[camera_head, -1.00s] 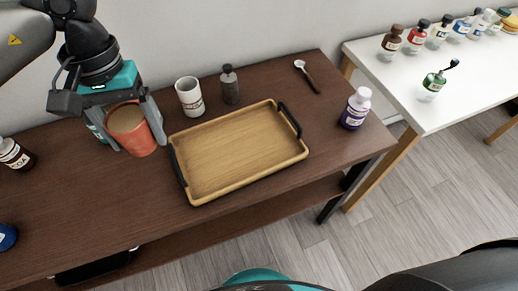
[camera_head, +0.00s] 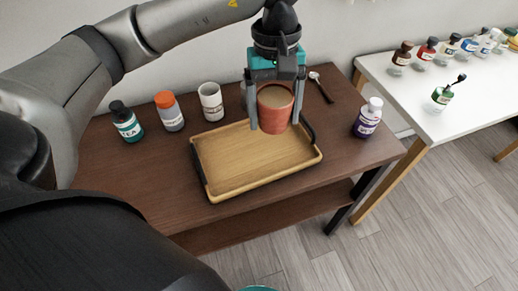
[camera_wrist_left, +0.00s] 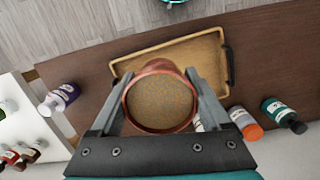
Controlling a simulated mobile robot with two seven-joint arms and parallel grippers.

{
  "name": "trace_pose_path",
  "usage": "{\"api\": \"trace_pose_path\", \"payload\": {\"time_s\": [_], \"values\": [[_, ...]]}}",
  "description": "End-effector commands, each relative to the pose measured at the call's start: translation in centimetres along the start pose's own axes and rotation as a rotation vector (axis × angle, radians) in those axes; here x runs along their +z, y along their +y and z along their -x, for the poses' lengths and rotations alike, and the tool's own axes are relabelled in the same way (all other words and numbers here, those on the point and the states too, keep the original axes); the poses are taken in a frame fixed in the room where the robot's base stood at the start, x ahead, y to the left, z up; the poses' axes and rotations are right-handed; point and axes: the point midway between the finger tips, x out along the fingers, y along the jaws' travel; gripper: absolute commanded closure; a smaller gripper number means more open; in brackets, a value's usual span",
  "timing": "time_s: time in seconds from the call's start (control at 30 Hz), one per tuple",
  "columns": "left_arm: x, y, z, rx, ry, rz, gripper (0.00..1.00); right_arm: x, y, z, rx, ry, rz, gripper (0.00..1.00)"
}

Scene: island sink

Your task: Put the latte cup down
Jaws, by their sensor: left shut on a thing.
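The latte cup (camera_head: 275,110) is terracotta red and full of a tan drink. My left gripper (camera_head: 273,118) is shut on its sides and holds it upright, in the head view over the far right part of the wooden tray (camera_head: 215,184). The cup (camera_wrist_left: 160,100) also fills the middle of the left wrist view, between the two fingers, with the tray (camera_wrist_left: 185,55) beyond it. The cup looks raised above the tray, but the exact gap below it cannot be told. My right gripper is not in view.
The tray is empty, with black handles. Behind it stand a white cup (camera_head: 211,101), an orange-capped bottle (camera_head: 169,111) and a tea bottle (camera_head: 126,121). A spoon (camera_head: 321,88) lies behind, and a purple bottle (camera_head: 368,118) stands right. A white table (camera_head: 440,112) with several bottles is beyond.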

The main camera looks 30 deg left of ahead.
Motion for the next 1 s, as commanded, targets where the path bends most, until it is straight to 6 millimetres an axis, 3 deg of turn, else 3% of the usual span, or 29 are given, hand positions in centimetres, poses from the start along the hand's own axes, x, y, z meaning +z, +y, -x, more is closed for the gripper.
{"api": "trace_pose_path", "payload": {"time_s": [0.7,1.0], "values": [[-5.9,-1.7,2.5,0.196,0.001,1.605,0.92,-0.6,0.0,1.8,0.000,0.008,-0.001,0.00],[-7.3,-2.4,3.0,0.241,0.001,1.972,0.92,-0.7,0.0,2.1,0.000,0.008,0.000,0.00]]}}
